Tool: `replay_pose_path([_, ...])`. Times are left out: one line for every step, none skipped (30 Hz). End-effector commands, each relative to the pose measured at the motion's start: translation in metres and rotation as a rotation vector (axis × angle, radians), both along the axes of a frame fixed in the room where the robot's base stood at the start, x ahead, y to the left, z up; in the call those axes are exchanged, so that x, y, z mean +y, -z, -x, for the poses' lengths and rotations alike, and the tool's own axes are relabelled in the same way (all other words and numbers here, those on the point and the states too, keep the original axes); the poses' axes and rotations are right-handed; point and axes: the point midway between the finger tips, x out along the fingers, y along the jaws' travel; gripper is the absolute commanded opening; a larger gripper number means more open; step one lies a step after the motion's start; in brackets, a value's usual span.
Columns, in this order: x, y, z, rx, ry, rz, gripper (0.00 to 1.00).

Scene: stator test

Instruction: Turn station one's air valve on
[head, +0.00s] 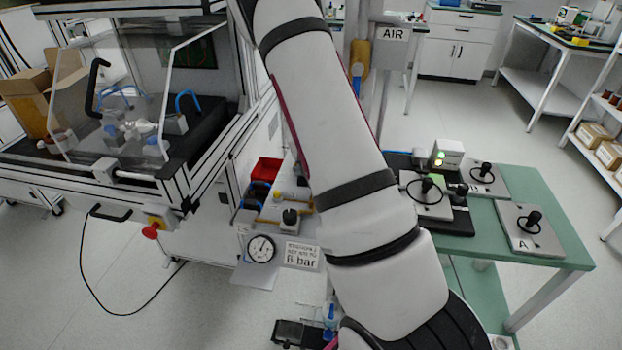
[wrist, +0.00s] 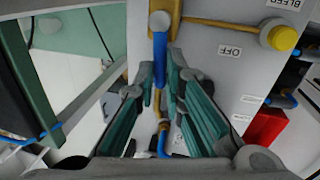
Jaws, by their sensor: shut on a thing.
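No ON label is visible. In the head view my arm covers the middle, and my gripper is not seen.
A yellow knob (wrist: 282,38) by a BLEED label sits right of the valve. A green table (head: 570,245) holds plates at right. An AIR sign (head: 390,34) stands behind.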

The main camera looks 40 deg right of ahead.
Motion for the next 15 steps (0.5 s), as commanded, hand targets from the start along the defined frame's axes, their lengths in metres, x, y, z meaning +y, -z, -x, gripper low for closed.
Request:
replay_pose_path([-0.0007,0.0008,0.0007,0.0,0.023,0.0,0.0])
replay_pose_path([-0.0011,0.0007,0.0009,0.0,0.034,0.0,0.0])
replay_pose_path([-0.0015,0.0007,0.0013,0.001,0.047,-0.001,0.0])
replay_pose_path([-0.0018,0.0006,0.0016,-0.001,0.057,-0.001,0.0])
replay_pose_path([-0.002,0.0007,0.0018,-0.001,0.065,-0.001,0.0])
replay_pose_path([-0.0021,0.0006,0.0021,0.0,0.075,-0.001,0.0])
replay_pose_path([-0.0022,0.0006,0.0024,0.0,0.081,-0.002,0.0])
replay_pose_path([-0.0024,0.0005,0.0025,0.0,0.085,-0.002,0.0])
replay_pose_path([-0.0024,0.0005,0.0028,0.0,0.091,-0.002,0.0])
replay_pose_path([-0.0026,0.0005,0.0029,0.0,0.094,-0.002,0.0])
replay_pose_path([-0.0025,0.0004,0.003,0.0,0.096,-0.002,0.0])
replay_pose_path([-0.0026,0.0004,0.0031,0.0,0.099,-0.002,0.0])
replay_pose_path([-0.0026,0.0004,0.0033,0.001,0.1,-0.001,0.0])
replay_pose_path([-0.0027,0.0004,0.0033,0.001,0.102,-0.001,0.0])
replay_pose_path([-0.0027,0.0004,0.0033,0.001,0.102,-0.002,0.0])
